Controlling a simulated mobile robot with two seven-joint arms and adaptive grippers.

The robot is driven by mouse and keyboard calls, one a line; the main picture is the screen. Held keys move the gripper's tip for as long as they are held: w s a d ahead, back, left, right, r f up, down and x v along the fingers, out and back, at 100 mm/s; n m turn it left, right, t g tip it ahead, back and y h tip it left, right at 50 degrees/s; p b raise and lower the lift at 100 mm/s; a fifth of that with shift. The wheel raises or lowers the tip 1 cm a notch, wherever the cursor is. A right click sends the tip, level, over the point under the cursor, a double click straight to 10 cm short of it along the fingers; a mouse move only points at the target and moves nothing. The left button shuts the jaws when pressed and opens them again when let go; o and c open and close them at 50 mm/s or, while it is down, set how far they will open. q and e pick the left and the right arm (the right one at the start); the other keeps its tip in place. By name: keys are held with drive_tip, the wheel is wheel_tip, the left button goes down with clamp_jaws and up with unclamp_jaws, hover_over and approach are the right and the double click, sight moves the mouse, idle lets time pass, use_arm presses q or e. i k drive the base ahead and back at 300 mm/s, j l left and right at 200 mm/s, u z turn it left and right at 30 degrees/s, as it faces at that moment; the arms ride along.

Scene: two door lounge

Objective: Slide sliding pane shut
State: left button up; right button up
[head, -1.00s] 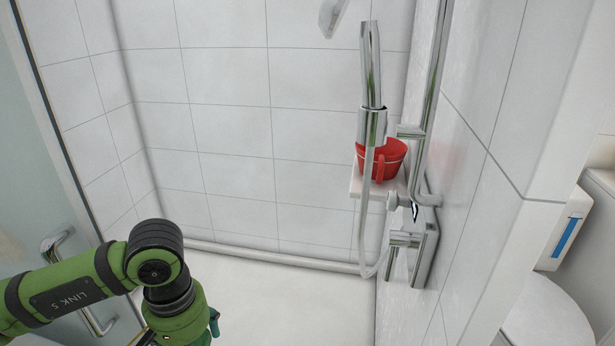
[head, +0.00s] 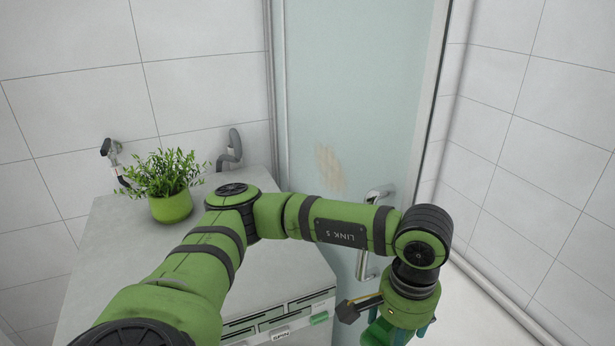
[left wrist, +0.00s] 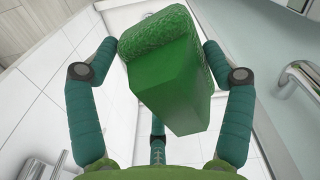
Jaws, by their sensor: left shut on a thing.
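The sliding pane (head: 350,90) is pale frosted glass in the middle of the head view, with a brownish smudge (head: 330,168) on it. Its chrome handle (head: 378,195) is partly hidden behind my left arm. My left gripper (head: 392,335) is at the bottom right, in front of and right of the handle, apart from it. In the left wrist view, my left gripper (left wrist: 160,75) is shut on a green block with a rough, sponge-like top (left wrist: 165,85). There the pane (left wrist: 290,125) and handle (left wrist: 300,75) are at the right. My right gripper is out of view.
A grey-topped cabinet or appliance (head: 100,265) stands left of the pane, bearing a potted plant (head: 170,203). Two taps (head: 232,148) are on the wall behind. White tiled shower walls (head: 540,150) and open floor (head: 470,310) lie to the right.

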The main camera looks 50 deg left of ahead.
sight(363, 78)
drive_tip(key=u, duration=1.35)
drive_tip(key=k+j, duration=0.05)
